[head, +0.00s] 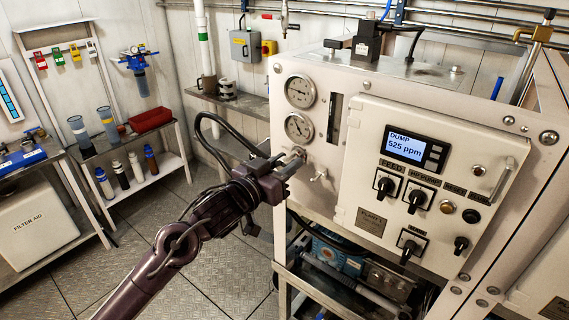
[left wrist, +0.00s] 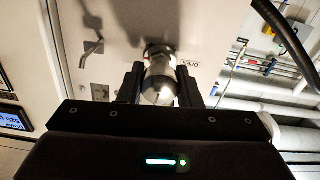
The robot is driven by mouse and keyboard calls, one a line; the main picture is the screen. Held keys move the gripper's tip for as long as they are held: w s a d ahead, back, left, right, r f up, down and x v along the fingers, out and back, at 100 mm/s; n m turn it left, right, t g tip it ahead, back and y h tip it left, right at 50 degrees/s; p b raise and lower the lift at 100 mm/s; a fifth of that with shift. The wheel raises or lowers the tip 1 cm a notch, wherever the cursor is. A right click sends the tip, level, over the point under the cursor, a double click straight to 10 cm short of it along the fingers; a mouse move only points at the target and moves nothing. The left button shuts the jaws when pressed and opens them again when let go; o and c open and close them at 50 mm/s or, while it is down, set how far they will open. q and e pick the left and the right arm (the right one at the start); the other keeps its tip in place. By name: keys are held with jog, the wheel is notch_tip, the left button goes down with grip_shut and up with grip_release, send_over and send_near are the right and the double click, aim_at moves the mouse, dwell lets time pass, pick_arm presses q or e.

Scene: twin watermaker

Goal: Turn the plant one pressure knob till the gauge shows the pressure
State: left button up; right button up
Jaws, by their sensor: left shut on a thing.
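The pressure knob (left wrist: 160,82) is a rounded metal knob on the front of the white plant panel. My left gripper (head: 291,163) reaches it from the left, and its two fingers are shut on the knob's sides. In the left wrist view the gripper (left wrist: 160,88) has one finger on each side of the knob. Two round gauges sit above the knob, an upper gauge (head: 300,90) and a lower gauge (head: 298,127). Their needles are too small to read surely. My right gripper is not in view.
A display (head: 405,146) reads "DUMP 525 ppm", with black switches such as the feed switch (head: 385,185) below. A small valve handle (head: 318,175) sits just right of the knob. A shelf with bottles and a red tray (head: 150,120) stands at left. Floor between is clear.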

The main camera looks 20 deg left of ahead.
aim_at(281, 168)
pick_arm(q)
jog(key=shift+m, duration=0.3)
jog(key=shift+m+b, duration=1.1)
jog(key=shift+m, duration=1.4)
jog(key=o, duration=1)
jog(key=b+v, duration=0.2)
jog(key=v, duration=0.4)
jog(key=shift+s+f, duration=0.1)
jog(key=shift+s, duration=0.2)
jog(key=shift+s+a, duration=0.25)
jog(key=shift+s, duration=0.35)
